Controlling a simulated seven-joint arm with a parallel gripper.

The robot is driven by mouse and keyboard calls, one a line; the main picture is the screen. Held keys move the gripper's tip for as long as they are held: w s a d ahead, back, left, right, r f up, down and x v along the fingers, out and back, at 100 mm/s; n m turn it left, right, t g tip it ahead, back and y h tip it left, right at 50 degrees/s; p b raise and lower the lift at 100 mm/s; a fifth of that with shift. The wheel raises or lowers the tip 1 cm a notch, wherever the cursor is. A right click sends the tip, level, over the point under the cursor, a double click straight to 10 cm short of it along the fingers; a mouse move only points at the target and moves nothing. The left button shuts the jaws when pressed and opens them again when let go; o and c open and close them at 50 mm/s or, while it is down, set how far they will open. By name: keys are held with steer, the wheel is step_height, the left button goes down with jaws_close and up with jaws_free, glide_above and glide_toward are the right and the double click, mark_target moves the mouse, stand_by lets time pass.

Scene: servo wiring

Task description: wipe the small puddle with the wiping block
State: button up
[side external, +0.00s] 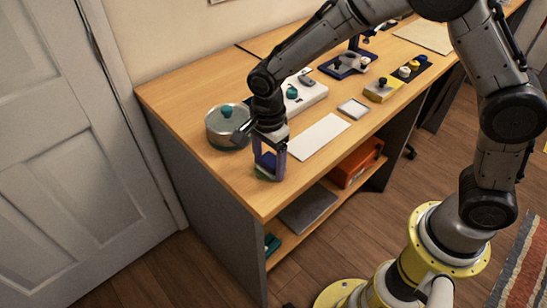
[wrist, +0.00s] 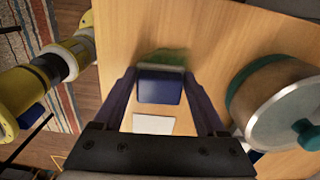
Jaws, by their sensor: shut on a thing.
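My gripper (side external: 269,168) points down over the near left corner of the wooden desk. It is shut on the wiping block (side external: 267,160), which has a blue body and a green underside. In the wrist view the block's blue body (wrist: 160,88) sits between the fingers of my gripper (wrist: 161,76), with the green part (wrist: 163,60) at its far end. The block is at or very near the desk top; I cannot tell whether it touches. I cannot make out the puddle in either view; the block or gripper may hide it.
A steel pot (side external: 217,134) with a teal knob stands close to the left of my gripper. A white sheet (side external: 318,136) lies to the right. Behind are a white box (side external: 309,96) with a teal knob and a blue tray (side external: 335,70). The desk's front edge is close.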

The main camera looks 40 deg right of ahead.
mark_target(254, 180)
steer(key=shift+a, duration=2.4)
steer(key=shift+w, duration=0.25)
steer(key=shift+s+d, duration=0.1)
steer(key=shift+d, duration=3.7)
steer(key=shift+a, duration=3.55)
steer(key=shift+a+r, duration=0.15)
steer(key=shift+r, duration=0.45)
steer(key=shift+a+r, duration=0.15)
steer(key=shift+r, duration=3.3)
